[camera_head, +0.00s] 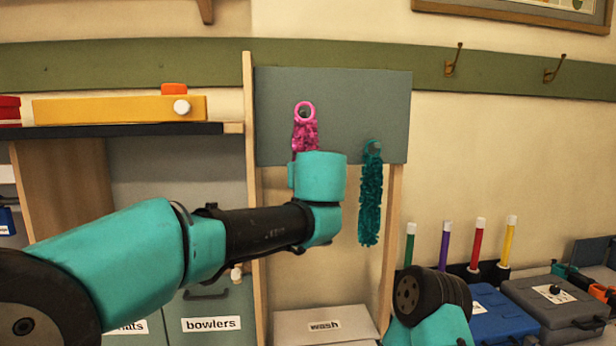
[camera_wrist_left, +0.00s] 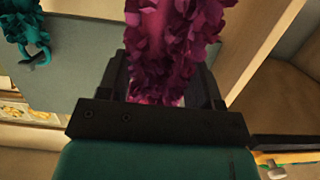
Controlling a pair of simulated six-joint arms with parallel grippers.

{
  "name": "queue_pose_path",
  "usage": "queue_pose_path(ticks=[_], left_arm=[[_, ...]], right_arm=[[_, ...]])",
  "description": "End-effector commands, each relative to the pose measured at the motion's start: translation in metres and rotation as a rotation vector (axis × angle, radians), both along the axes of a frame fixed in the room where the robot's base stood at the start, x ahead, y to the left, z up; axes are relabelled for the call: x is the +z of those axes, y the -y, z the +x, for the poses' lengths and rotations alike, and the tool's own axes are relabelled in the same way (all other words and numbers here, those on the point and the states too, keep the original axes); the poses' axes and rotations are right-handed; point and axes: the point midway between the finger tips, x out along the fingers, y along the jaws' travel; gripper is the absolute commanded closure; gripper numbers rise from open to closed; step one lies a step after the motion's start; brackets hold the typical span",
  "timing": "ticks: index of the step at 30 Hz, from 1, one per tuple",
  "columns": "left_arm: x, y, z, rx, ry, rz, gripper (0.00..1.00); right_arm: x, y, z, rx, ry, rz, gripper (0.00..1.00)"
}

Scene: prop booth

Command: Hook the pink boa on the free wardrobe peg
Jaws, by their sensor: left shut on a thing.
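The pink boa (camera_head: 305,135) is upright in front of the grey board, with its pink ring (camera_head: 305,112) at the top. Something dark shows inside the ring, but I cannot tell whether the ring is around a peg or only in front of it. My left gripper (camera_wrist_left: 163,75) is shut on the boa, with a finger on each side of it in the left wrist view. In the head view my own wrist hides the fingers and the boa's lower part. My right gripper is out of view.
A teal boa (camera_head: 371,200) hangs on the board's right peg, close to the right of the pink one. The grey board (camera_head: 345,90) stands between wooden posts. A shelf (camera_head: 130,130) with a yellow box (camera_head: 100,109) is on the left. Blue (camera_head: 490,310) and grey cases (camera_head: 555,305) sit lower right.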

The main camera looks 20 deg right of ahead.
Motion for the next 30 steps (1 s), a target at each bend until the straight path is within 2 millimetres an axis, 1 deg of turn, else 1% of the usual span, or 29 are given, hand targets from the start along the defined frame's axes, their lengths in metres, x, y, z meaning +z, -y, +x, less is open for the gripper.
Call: queue_pose_path(ticks=[23, 30], left_arm=[[-0.003, 0.005, 0.036, 0.001, 0.000, 0.000, 0.65], [-0.008, 0.006, 0.046, 0.001, 0.000, 0.000, 0.65]], right_arm=[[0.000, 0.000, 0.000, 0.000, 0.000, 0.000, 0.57], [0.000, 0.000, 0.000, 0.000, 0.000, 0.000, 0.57]])
